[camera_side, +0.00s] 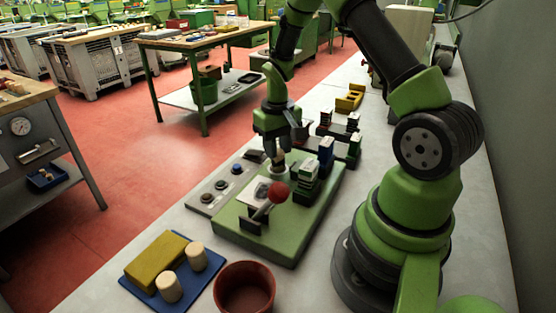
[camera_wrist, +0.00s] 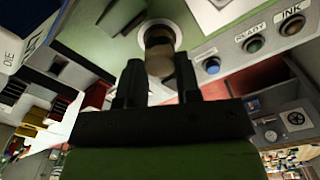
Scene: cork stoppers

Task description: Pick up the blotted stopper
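My gripper (camera_side: 272,150) points down over the green base (camera_side: 272,243) in the side view. Its fingers are apart, one on each side of the stopper; I cannot tell whether they touch it. Two plain corks stand on a blue tray (camera_side: 152,292): one in front (camera_side: 168,287) and one behind (camera_side: 196,257).
A yellow pad (camera_side: 156,260) lies on the blue tray. A reddish-brown pot (camera_side: 244,288) stands beside it. A red-knobbed lever (camera_side: 278,192) rises from the green base. Coloured blocks (camera_side: 308,168) stand on its right side. A grey button panel (camera_side: 222,188) lies to the left.

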